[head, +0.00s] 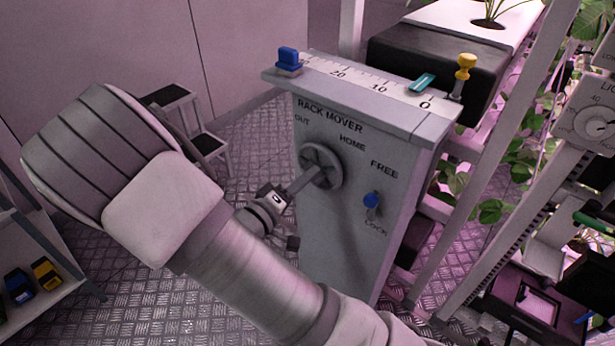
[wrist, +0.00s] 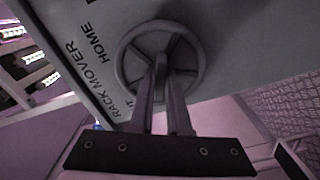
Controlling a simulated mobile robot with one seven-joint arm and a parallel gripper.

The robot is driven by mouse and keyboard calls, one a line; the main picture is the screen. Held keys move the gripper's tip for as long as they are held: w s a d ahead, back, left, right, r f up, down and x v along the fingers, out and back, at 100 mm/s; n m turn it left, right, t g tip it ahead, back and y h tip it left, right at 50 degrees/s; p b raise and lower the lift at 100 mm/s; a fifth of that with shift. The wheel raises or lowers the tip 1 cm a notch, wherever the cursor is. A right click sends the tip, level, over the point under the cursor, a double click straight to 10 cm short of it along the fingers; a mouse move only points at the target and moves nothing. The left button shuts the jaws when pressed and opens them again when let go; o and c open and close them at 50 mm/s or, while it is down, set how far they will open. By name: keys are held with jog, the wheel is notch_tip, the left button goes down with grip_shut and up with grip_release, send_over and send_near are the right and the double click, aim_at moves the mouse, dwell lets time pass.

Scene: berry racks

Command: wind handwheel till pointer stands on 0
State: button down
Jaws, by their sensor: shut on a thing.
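The handwheel (head: 321,166) is a grey spoked wheel on the front of the grey rack mover box (head: 345,245). In the wrist view the handwheel (wrist: 160,28) fills the upper middle. My gripper (head: 312,175) reaches it from the front left. In the wrist view my gripper (wrist: 163,78) has its fingers close together inside the rim, shut on a part near the hub; the fingers hide which part. A teal pointer (head: 422,83) lies on the scale (head: 358,79) on top of the box, between 10 and 0 and nearer 0.
A blue block (head: 288,60) stands at the scale's left end and a yellow knob (head: 465,68) beyond 0. A blue knob (head: 371,200) sits just above LOCK. A step stool (head: 205,142) stands behind my arm. Plant racks (head: 490,215) close off the right side.

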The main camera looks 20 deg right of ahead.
jog(key=c, duration=0.9)
grip_release()
jog(key=shift+a, duration=0.1)
jog(key=p+v, duration=0.3)
jog(key=v, duration=1.4)
jog(key=shift+s+a, duration=0.1)
jog(key=shift+s, duration=0.05)
